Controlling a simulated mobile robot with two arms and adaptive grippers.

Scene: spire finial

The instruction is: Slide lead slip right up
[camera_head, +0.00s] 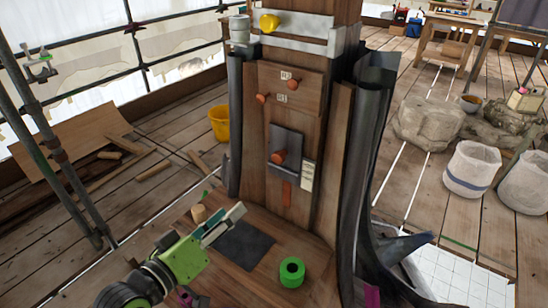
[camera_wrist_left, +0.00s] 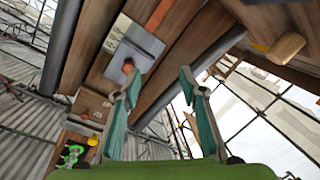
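The grey lead slip (camera_head: 289,138) lies against the front of the wooden spire post (camera_head: 310,205). A copper-coloured round knob (camera_head: 279,156) sticks out from its lower part. A pale label (camera_head: 307,175) is beside its lower right edge. In the left wrist view the grey slip (camera_wrist_left: 143,45) and its knob (camera_wrist_left: 128,66) show beyond the fingers. My left gripper (camera_head: 233,219) is low in front of the post, below and left of the slip, touching nothing that I can see. Its two teal fingers (camera_wrist_left: 160,75) stand apart with nothing between them. My right gripper is not in view.
A green tape roll (camera_head: 291,281) and a dark flat sheet (camera_head: 243,248) lie at the post's foot. Curled dark lead sheets (camera_head: 368,150) flank the post. Two wooden pegs (camera_head: 262,98) stick out above the slip. A yellow bucket (camera_head: 219,124) stands behind left.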

